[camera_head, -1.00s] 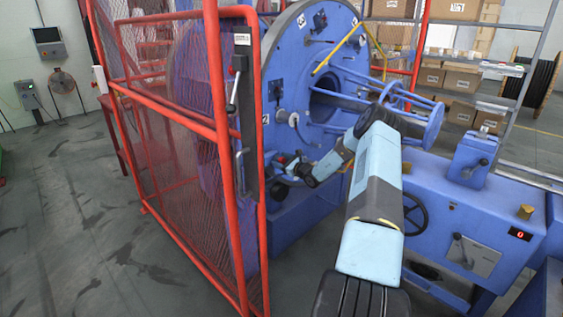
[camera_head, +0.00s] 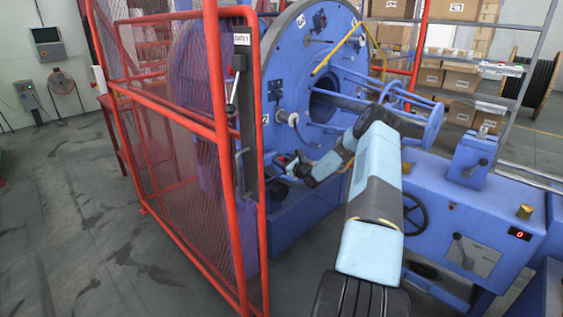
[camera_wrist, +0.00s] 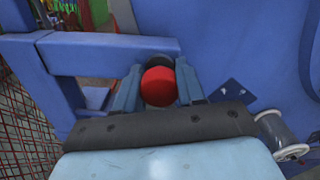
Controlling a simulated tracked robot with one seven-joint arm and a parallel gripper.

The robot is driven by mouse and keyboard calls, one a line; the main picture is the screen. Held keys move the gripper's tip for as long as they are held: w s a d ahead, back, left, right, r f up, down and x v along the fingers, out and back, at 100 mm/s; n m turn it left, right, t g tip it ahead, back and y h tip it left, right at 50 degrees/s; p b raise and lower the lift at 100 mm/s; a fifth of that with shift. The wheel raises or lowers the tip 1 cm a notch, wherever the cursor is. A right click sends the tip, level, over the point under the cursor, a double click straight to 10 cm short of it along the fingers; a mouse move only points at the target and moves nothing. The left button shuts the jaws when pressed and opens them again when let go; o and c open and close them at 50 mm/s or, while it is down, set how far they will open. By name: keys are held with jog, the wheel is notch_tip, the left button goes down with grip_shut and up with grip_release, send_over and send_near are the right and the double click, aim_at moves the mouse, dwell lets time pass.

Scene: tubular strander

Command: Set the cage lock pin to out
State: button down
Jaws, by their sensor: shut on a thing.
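The cage lock pin shows a round red knob (camera_wrist: 158,86) with a dark collar behind it, in the middle of the wrist view, in front of a blue bracket. My gripper (camera_wrist: 157,82) has one finger on each side of the knob and is shut on it. In the head view my gripper (camera_head: 284,161) is low at the front of the blue machine, just right of the red cage frame. There the knob is too small and too covered to make out clearly. The pin's shaft is hidden, so its position cannot be read.
A red mesh guard (camera_head: 170,150) with a gate lever stands close left of my gripper. The blue round plate (camera_head: 300,70) rises above it. In the wrist view a blue bar (camera_wrist: 110,53) crosses at the left and a spool (camera_wrist: 283,137) sits at the lower right.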

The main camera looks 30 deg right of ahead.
jog(key=v, duration=0.3)
jog(key=shift+s+d, duration=0.15)
jog(key=shift+s, duration=0.1)
jog(key=c, duration=0.7)
grip_release()
jog(key=shift+o, duration=0.2)
send_near(284, 161)
jog(key=v, duration=0.5)
jog(key=shift+s, duration=0.3)
